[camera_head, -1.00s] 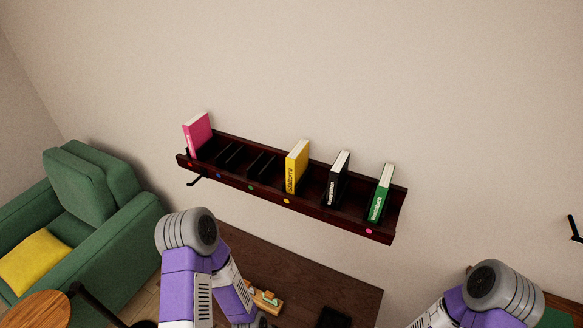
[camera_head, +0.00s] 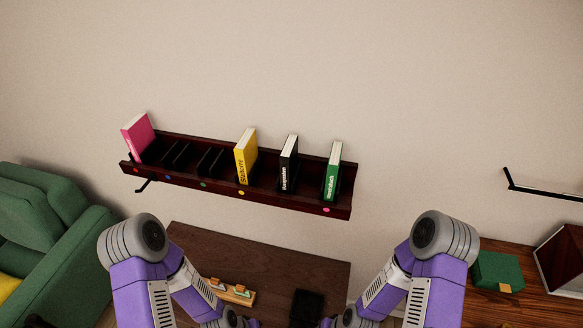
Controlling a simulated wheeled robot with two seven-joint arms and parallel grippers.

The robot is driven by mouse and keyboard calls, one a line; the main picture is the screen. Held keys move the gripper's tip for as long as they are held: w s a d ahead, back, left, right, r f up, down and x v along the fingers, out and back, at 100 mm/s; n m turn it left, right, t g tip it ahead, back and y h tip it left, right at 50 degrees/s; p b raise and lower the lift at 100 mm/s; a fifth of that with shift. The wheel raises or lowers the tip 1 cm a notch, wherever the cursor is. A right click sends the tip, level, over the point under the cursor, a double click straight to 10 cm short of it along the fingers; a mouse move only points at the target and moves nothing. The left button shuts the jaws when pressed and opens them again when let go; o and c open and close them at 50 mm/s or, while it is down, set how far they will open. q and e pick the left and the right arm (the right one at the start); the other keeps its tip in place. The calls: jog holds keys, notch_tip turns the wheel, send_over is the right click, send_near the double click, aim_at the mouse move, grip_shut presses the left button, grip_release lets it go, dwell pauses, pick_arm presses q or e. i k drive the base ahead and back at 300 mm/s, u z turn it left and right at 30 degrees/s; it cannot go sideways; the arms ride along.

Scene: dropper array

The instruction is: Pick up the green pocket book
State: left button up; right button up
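The green pocket book (camera_head: 332,172) stands upright in the rightmost slot of a dark wooden wall shelf (camera_head: 280,205), above a pink dot. My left arm comes in at the lower left and my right arm at the lower right. Both arms are below the shelf and well apart from the book. The ends of both arms run toward the bottom edge of the view, and the fingers of neither gripper can be seen.
Black (camera_head: 288,165), yellow (camera_head: 245,157) and pink (camera_head: 138,136) books stand left of the green book. A dark table (camera_head: 255,258) is below. A green box (camera_head: 497,272) sits on a wooden surface at right. A green armchair (camera_head: 40,220) is at left.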

aim_at(336, 153)
jog(key=k, duration=0.5)
jog(key=u, duration=1)
jog(key=k, duration=0.7)
jog(key=z, duration=1.25)
jog(key=i, duration=0.4)
jog(key=u, duration=0.25)
